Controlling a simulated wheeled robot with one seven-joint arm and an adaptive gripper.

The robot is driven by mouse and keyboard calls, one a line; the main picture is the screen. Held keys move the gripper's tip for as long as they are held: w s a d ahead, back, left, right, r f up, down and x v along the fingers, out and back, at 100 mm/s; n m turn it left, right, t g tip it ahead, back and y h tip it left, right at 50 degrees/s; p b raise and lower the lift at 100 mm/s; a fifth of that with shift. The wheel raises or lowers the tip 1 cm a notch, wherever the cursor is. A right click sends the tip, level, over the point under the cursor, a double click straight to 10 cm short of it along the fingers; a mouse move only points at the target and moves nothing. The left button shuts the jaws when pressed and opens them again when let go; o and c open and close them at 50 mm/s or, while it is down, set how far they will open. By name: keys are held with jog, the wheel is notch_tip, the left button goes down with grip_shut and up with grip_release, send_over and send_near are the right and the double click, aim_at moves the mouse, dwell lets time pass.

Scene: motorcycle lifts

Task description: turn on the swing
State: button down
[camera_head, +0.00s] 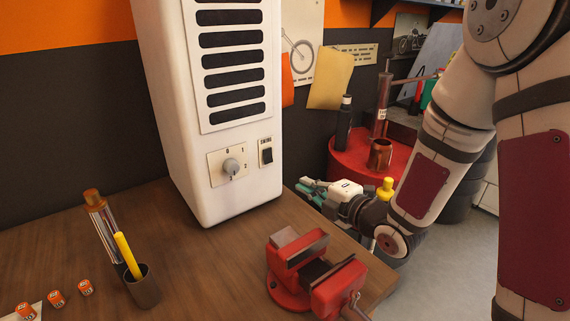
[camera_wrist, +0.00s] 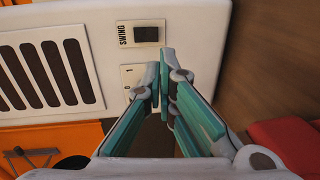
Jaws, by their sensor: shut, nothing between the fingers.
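The swing switch (camera_head: 266,156) is a small black rocker on a plate labelled SWING, low on the front of a white tower heater or fan (camera_head: 176,95). In the wrist view the switch (camera_wrist: 148,34) is at the top middle, turned sideways. A round grey dial (camera_head: 231,166) with numbers is left of it in the head view; the fingers mostly hide it in the wrist view. My gripper (camera_head: 308,190) has teal fingers and is shut and empty, to the right of the tower. In the wrist view its tips (camera_wrist: 161,78) appear below the switch, with no visible contact.
A red vise (camera_head: 300,250) stands on the wooden bench (camera_head: 208,262) in front of the tower. A cup (camera_head: 142,288) with a yellow pencil is at left, near small orange items (camera_head: 56,298). A red round table (camera_head: 350,160) with bottles is behind my gripper.

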aim_at(269, 163)
jog(key=shift+d+f, duration=0.1)
dwell(0.3)
jog(key=p+x, duration=0.1)
jog(key=x, duration=1.2)
jog(key=shift+w, duration=0.15)
jog(key=shift+w+a, duration=0.3)
jog(key=shift+a, duration=0.1)
jog(key=shift+w+a+f, duration=0.15)
jog(key=shift+w, duration=0.15)
jog(key=v, duration=1.2)
